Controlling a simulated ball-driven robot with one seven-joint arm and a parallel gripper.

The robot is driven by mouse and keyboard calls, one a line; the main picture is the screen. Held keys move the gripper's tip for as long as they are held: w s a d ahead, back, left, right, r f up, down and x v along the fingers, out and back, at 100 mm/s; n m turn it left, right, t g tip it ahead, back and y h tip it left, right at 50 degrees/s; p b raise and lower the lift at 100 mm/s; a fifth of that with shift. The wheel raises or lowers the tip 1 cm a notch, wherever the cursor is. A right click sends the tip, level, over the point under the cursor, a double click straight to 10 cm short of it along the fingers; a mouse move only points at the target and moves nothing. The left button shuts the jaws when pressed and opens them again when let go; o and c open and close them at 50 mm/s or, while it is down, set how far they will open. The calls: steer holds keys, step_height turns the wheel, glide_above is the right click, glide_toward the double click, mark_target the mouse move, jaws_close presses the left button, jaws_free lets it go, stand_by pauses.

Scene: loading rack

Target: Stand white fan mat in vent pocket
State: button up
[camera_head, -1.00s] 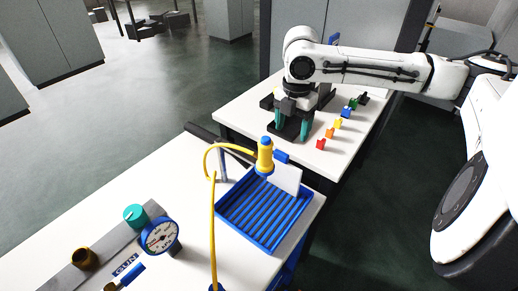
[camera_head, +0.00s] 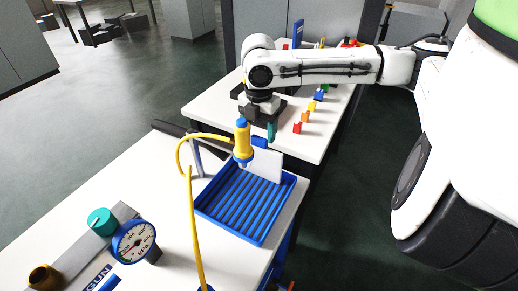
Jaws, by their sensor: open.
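A white flat panel (camera_head: 264,166), which looks like the white fan mat, stands upright at the back right of the blue slotted tray (camera_head: 224,234). Its left edge is partly hidden by a yellow nozzle (camera_head: 242,146). I cannot tell whether its lower edge sits in a slot, or which part is the vent pocket. My gripper (camera_head: 258,127) is open, behind and above the panel as seen here, with nothing visible between its fingers. One teal finger shows; the other is hidden, seemingly behind the nozzle.
The nozzle's yellow hose (camera_head: 190,205) arches over the tray's left side. A gauge (camera_head: 134,242) and a teal knob (camera_head: 101,222) stand at the front left. Small coloured blocks (camera_head: 305,116) line the back table (camera_head: 308,147). A gap separates the two tables.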

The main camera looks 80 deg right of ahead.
steer(key=shift+f+b, duration=0.35)
steer(key=shift+f, duration=0.7)
steer(key=c, duration=1.1)
step_height(320, 180, up, 8)
steer(key=p, duration=0.7)
steer(key=shift+f, duration=0.1)
steer(key=shift+c, duration=0.2)
step_height(320, 180, up, 2)
steer(key=shift+r, duration=0.15)
